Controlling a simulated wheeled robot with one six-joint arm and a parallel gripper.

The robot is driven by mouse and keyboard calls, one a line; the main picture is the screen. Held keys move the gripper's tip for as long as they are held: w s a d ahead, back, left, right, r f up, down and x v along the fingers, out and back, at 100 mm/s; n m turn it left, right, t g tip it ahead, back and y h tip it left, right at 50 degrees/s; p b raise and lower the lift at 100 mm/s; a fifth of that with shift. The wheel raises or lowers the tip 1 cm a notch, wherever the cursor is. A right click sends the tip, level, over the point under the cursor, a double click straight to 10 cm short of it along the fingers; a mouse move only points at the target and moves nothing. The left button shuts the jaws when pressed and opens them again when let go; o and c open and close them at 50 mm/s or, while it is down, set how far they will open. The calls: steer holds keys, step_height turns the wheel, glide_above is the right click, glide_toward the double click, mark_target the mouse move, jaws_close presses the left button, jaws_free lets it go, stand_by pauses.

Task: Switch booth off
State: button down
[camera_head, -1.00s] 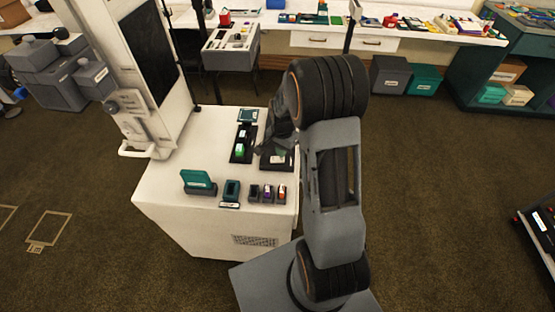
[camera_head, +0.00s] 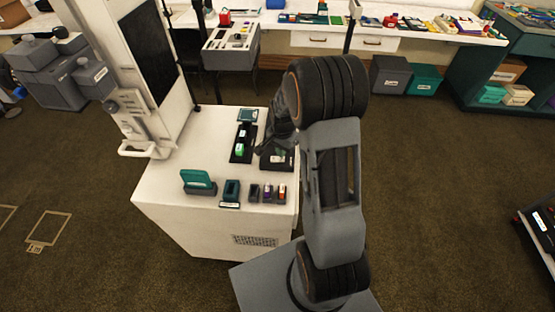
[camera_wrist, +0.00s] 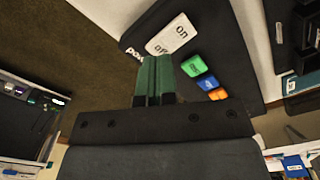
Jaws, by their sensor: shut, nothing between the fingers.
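The booth (camera_head: 170,222) is a white cabinet with a tall screen column. A dark control panel (camera_head: 286,165) lies on its top. In the wrist view the panel (camera_wrist: 225,47) carries a white rocker switch (camera_wrist: 172,34) marked "on" at its upper right end and "off" at its lower left end. A partly hidden label beside it begins with "po". My gripper (camera_wrist: 157,60) is shut and empty, its green fingertips close to the "off" end. I cannot tell whether they touch it. In the head view my gripper (camera_head: 262,148) is dark and small beside the panel.
Green (camera_wrist: 194,66), blue (camera_wrist: 207,82) and orange (camera_wrist: 217,94) buttons sit right beside my fingers on the panel. Another dark panel (camera_head: 240,154) with a green button lies to its left. Several small holders stand along the cabinet's front edge, with a teal card (camera_head: 197,178) at the left.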

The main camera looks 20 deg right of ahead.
steer(key=shift+f+b, duration=0.9)
steer(key=shift+f, duration=0.35)
stand_by(0.3)
steer(key=shift+r, duration=0.15)
steer(key=shift+r+p, duration=2.6)
steer(key=shift+r, duration=0.8)
